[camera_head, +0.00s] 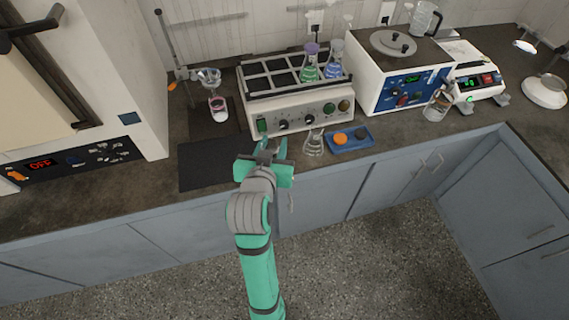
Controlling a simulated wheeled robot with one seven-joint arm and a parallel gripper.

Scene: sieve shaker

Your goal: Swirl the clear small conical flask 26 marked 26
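A small clear conical flask (314,143) stands upright on the dark counter near its front edge, just in front of the heating or shaking unit. It looks empty; a number on it is too small to read. My gripper (271,146) is to the left of this flask, over the counter's front edge, with a gap between them. Its teal fingers are spread apart and nothing shows between them. The arm hides part of the counter front below.
A blue tray (350,137) with orange and dark items lies right of the flask. The cream unit (300,117) behind holds a green-liquid flask (309,70) and a blue-liquid flask (333,69). A glass beaker (437,107) stands farther right. A dark mat (207,167) lies clear at left.

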